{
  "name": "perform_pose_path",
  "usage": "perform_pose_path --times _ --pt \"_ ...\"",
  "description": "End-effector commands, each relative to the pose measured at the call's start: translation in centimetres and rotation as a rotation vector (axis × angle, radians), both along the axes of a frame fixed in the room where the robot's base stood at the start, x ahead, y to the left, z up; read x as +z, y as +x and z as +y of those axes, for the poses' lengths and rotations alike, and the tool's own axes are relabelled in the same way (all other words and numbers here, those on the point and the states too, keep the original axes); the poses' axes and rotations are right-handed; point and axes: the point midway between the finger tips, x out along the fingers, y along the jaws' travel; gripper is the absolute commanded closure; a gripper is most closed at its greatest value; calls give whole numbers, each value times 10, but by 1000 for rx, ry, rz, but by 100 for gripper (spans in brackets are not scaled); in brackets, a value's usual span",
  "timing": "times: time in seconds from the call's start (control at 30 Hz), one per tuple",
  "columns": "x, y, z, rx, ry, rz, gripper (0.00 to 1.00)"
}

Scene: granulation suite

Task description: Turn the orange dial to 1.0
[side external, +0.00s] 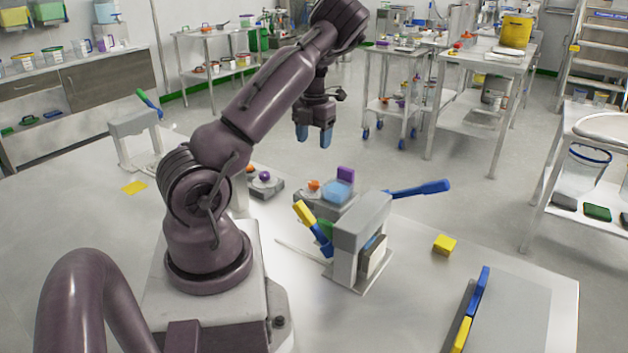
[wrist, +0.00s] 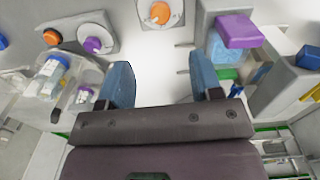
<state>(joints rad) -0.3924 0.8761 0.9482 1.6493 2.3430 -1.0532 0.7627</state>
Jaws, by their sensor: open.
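An orange dial (wrist: 158,13) on a round pale plate shows at the top middle of the wrist view, cut by the frame edge. A second orange knob (wrist: 52,37) sits beside a purple knob (wrist: 92,45) on another unit. I cannot tell which orange knob the task means, and no dial reading is legible. My gripper (side external: 314,136) is open and empty, pointing down in the air above and behind the units. Its blue fingers (wrist: 160,72) are apart, touching nothing.
A purple block (side external: 346,174) and a light-blue block (side external: 338,192) stand by the orange knob. A grey press-like stand (side external: 362,222) with a blue lever (side external: 420,189) is close in front. A yellow cube (side external: 444,244) lies right. The table's left part is mostly clear.

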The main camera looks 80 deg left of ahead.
Motion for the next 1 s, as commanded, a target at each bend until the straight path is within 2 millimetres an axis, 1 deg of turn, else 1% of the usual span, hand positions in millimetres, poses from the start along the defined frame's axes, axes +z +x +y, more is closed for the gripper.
perform_pose_path --times 0.17,0.4,0.5,0.6,0.7,0.8,1.0 --pt "-27 -1 -1 4 -3 3 41" --pt "-78 -1 0 6 -1 0 41" --pt "-96 -1 0 6 -1 -1 41" --pt "-110 0 0 4 1 -1 41" --pt "-119 0 0 4 2 -3 41" --pt "-124 0 0 5 2 -3 41" --pt "-125 0 0 5 3 -4 41"
